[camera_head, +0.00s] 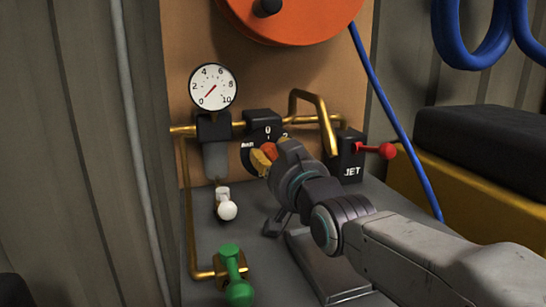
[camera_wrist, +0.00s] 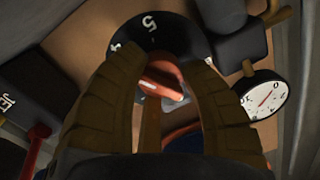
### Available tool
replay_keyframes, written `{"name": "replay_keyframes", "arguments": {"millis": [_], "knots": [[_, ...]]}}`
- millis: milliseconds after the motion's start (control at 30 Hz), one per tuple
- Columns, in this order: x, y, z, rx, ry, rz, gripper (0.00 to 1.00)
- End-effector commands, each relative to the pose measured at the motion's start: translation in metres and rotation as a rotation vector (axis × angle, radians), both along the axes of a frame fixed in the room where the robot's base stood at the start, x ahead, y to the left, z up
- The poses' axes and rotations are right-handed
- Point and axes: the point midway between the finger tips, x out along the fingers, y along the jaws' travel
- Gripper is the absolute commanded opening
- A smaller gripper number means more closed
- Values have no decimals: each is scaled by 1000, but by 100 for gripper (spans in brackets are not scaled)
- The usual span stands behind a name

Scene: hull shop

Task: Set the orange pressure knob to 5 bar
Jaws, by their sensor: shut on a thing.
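The orange pressure knob (camera_head: 269,151) sits on a black round dial (camera_head: 252,139) on the brown panel; a 0 shows at the dial's top in the head view. My gripper (camera_head: 264,157) is shut on the knob, its fingers hiding part of it. In the wrist view, the knob (camera_wrist: 162,84) lies between the two finger pads of my gripper (camera_wrist: 165,62), and a 5 shows on the dial (camera_wrist: 150,38). The white gauge (camera_head: 213,87) has its red needle low at the left, near 0. The gauge also shows in the wrist view (camera_wrist: 262,97).
A black JET valve box (camera_head: 350,165) with a red lever (camera_head: 376,150) is right of the knob. A white knob (camera_head: 227,209) and a green lever (camera_head: 234,275) stand lower left. Brass pipes, an orange reel (camera_head: 290,22) and a blue hose (camera_head: 392,110) are close by.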

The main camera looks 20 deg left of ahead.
Motion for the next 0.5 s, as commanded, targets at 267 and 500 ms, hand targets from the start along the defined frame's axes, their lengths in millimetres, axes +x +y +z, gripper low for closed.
{"name": "replay_keyframes", "arguments": {"millis": [267,500], "knots": [[0,0,2,15,7,1,6],[0,0,2,100,77,1,6]]}}
